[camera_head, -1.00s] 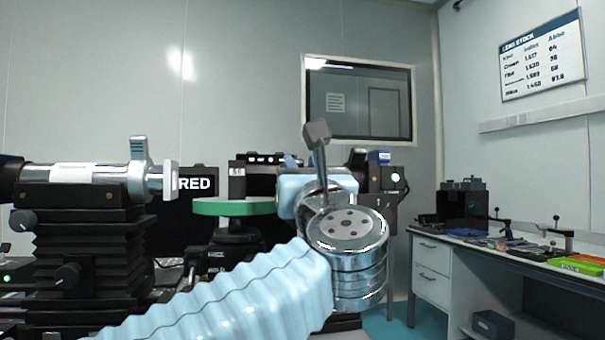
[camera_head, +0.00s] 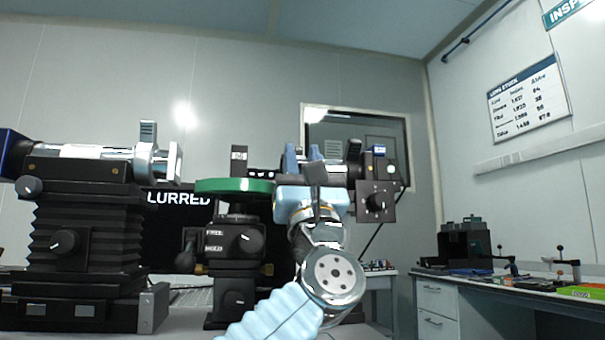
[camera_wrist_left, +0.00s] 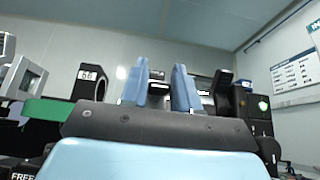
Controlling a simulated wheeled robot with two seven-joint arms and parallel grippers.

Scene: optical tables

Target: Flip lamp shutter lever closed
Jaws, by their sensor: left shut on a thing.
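The lamp (camera_head: 378,200) appears to be the black unit with a knob and a green light, right of center in the head view. Its black side also shows at the right of the left wrist view (camera_wrist_left: 258,115). My left gripper (camera_head: 303,160) reaches up to the lamp's front. Its blue fingers (camera_wrist_left: 162,88) stand upright with a narrow gap and are shut on a small part, seemingly the shutter lever (camera_wrist_left: 157,77). That part is mostly hidden between the fingers, so its angle cannot be told. My right gripper is out of view.
A green disc (camera_head: 235,186) on a black mount stands just left of my gripper. A silver tube (camera_head: 95,165) on a black bellows stand is at the far left. A dark screen (camera_head: 175,225) with partly hidden white lettering is behind. A side bench (camera_head: 440,300) stands right.

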